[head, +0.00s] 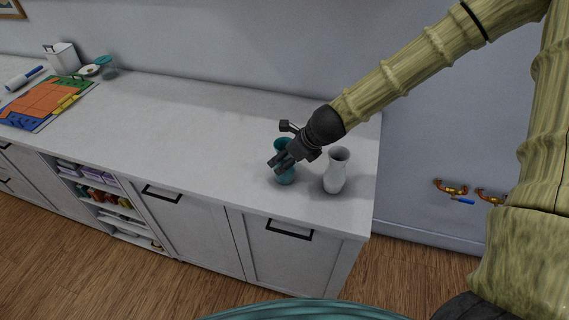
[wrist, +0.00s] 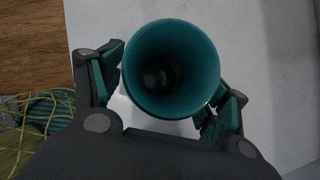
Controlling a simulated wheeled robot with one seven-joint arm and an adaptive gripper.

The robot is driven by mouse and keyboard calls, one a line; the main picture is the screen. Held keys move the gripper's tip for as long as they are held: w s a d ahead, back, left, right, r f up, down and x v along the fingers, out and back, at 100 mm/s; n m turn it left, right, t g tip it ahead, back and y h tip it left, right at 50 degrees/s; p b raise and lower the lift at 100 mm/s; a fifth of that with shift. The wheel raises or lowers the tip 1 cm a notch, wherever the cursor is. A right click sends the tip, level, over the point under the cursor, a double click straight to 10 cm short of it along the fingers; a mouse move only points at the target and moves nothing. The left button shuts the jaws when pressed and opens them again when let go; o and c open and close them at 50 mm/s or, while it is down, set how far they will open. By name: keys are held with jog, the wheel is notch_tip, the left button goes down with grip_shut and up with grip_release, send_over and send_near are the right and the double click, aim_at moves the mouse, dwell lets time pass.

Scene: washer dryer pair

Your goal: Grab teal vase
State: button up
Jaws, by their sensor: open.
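The teal vase (head: 286,176) stands upright on the white counter near its right end, partly hidden behind my gripper in the head view. In the wrist view I look down into the wide round mouth of the teal vase (wrist: 172,68). My gripper (head: 279,165) is open at the vase, reaching down from the upper right. In the wrist view the fingers of my gripper (wrist: 163,92) lie on the left and right sides of the vase. I cannot tell whether they touch it.
A white vase (head: 336,171) stands close to the right of the teal vase, near the end of the counter (head: 190,120). A colourful mat (head: 45,104), a white container (head: 62,57) and small items lie at the far left. The middle of the counter is clear.

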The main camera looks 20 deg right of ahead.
jog(key=shift+w+f, duration=0.1)
jog(key=shift+f, duration=0.1)
jog(key=c, duration=1.3)
jog(key=shift+r, duration=0.1)
